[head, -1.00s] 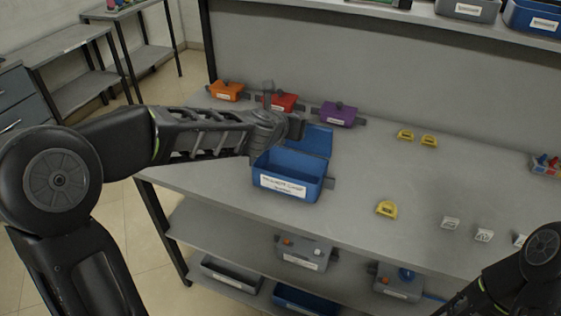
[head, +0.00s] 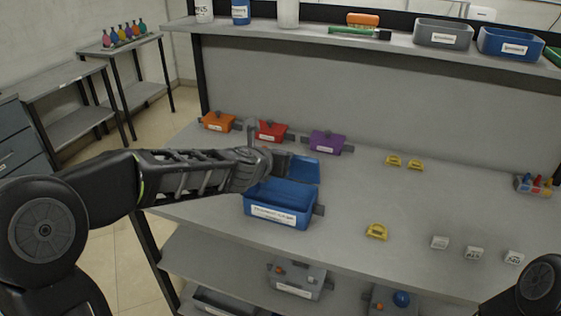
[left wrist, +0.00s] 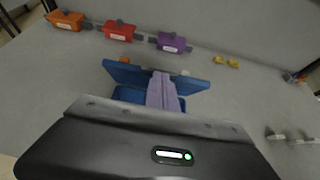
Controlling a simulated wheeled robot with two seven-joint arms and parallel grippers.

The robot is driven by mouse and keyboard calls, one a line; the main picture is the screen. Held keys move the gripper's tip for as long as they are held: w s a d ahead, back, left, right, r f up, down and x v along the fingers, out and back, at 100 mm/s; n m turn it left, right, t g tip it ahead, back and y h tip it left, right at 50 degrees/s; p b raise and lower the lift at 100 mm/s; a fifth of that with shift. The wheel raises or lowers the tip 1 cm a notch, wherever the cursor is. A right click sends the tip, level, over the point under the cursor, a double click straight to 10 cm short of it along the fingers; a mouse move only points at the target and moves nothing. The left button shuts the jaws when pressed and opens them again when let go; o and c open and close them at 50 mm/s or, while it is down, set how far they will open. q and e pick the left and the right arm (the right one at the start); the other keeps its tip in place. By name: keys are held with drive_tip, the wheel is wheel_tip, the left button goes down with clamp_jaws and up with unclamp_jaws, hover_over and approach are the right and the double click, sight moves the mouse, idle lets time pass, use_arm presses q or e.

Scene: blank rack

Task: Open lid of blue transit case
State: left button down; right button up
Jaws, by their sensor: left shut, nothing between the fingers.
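The blue transit case (head: 283,212) stands on the grey workbench with a white label on its front. Its lid (head: 304,170) is raised at the back, and the case's open top shows. In the left wrist view the lid (left wrist: 125,73) stands up behind the fingers, with part of the case below it. My left gripper (head: 278,162) is over the case's rear left, close to the lid; its pale fingers (left wrist: 164,90) are together and empty. Whether they touch the lid I cannot tell. My right gripper is out of view; only part of that arm shows at bottom right.
Orange (head: 218,122), red (head: 270,131) and purple (head: 327,142) cases stand behind the blue one. Yellow tags (head: 377,232) and white labelled blocks (head: 474,253) lie to the right. A shelf (head: 380,45) with bins runs above the bench.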

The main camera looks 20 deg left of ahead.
use_arm(q)
drive_tip(key=s+r+p, duration=0.5)
drive_tip(key=r+p, duration=0.1)
drive_tip(key=r, duration=0.2)
drive_tip(key=shift+s+a, duration=0.3)
drive_tip(key=shift+s, duration=0.1)
